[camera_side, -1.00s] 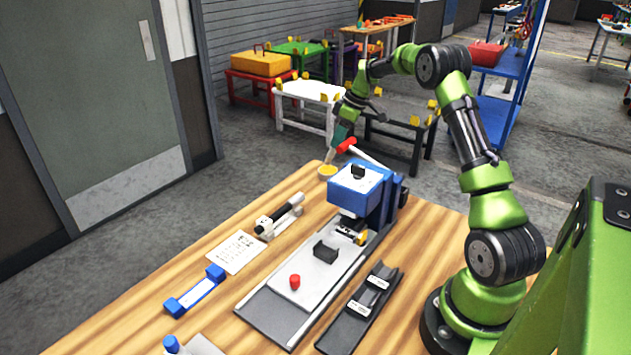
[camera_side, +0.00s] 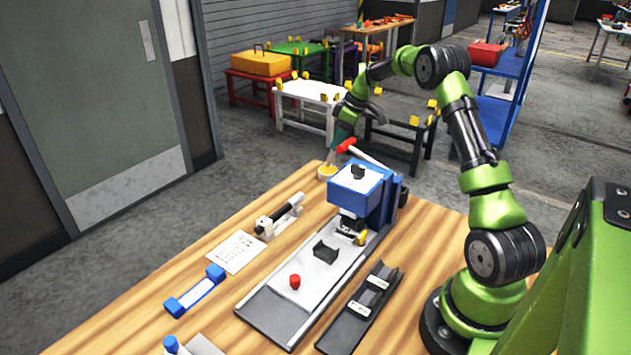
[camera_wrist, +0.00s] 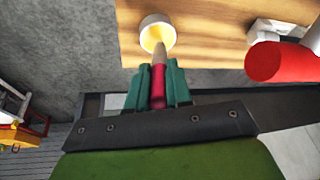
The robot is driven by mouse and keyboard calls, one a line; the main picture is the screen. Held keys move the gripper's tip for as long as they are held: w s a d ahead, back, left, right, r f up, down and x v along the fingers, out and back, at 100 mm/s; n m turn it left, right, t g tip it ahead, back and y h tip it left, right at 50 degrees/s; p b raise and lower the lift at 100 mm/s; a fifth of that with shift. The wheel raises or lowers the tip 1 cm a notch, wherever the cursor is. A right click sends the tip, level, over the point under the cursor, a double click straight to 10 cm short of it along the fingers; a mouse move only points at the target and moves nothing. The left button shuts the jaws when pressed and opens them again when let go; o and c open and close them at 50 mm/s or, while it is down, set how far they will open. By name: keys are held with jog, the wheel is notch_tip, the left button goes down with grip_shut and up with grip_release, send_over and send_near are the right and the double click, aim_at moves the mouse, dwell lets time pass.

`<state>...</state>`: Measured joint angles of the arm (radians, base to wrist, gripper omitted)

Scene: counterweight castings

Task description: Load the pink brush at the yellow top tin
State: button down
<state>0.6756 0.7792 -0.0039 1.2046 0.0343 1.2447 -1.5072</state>
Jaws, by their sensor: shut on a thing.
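My gripper (camera_side: 341,133) is at the far edge of the wooden table, above the yellow top tin (camera_side: 326,172). In the wrist view its teal fingers (camera_wrist: 158,86) are shut on the pink brush (camera_wrist: 158,82). The brush points down, with its pale tip over the yellow inside of the white-walled tin (camera_wrist: 143,34). The tip overlaps the tin opening in both views. I cannot tell how deep it sits or whether it touches the yellow. In the side view the brush handle is mostly hidden by my fingers.
A blue machine (camera_side: 354,186) with a red lever knob (camera_side: 346,145) stands close right of the tin; the knob (camera_wrist: 280,62) looms near my fingers in the wrist view. A grey slide with a small red piece (camera_side: 295,282), a dark rail, a white sheet (camera_side: 236,252) and a blue-ended holder lie nearer.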

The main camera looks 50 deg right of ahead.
jog(key=shift+f, duration=0.6)
dwell(0.7)
jog(key=shift+r, duration=3.5)
